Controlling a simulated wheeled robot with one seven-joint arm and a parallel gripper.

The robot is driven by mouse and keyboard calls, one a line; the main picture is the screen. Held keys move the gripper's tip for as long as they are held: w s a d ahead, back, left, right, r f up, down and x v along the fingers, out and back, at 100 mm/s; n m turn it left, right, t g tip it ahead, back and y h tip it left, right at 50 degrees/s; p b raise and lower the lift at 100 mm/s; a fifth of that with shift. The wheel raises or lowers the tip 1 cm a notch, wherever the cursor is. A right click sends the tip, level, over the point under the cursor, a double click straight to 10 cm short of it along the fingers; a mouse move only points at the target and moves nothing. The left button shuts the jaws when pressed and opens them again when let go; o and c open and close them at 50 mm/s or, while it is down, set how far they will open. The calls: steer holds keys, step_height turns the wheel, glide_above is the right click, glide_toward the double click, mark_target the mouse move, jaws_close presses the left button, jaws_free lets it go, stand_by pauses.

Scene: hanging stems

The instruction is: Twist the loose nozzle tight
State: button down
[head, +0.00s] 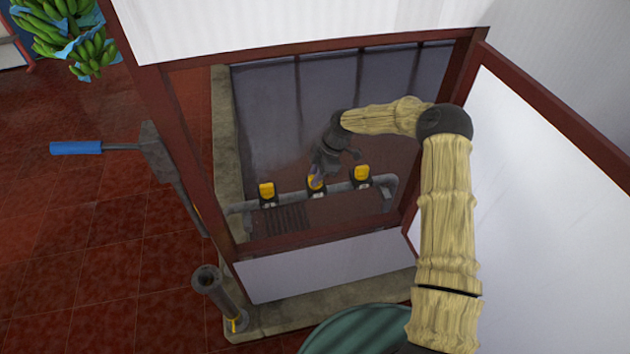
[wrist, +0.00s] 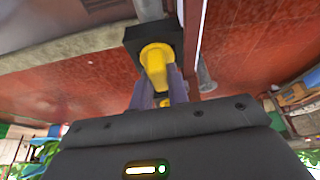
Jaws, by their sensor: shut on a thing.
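Three yellow nozzles on black mounts sit along a grey pipe (head: 338,189) inside the framed enclosure: a left nozzle (head: 267,189), a middle nozzle (head: 315,182) and a right nozzle (head: 362,173). My gripper (head: 317,174) reaches down to the middle nozzle and is shut on it. In the wrist view the gripped yellow nozzle (wrist: 154,57) points out of its black mount (wrist: 134,36), with my fingers (wrist: 160,88) on both sides of it. Whether its thread sits tight cannot be told.
Dark red frame posts (head: 182,150) and white panels (head: 545,150) surround the opening my arm passes through. A blue-handled tool (head: 78,148) is at the left. A dark upright pipe (head: 220,295) stands at the front corner. Bananas (head: 65,35) hang at the upper left.

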steer(key=c, duration=0.8)
jaws_free()
steer(key=shift+c, duration=0.2)
steer(key=shift+r, duration=0.1)
steer(key=shift+r+p, duration=2.45)
steer(key=shift+r, duration=1.7)
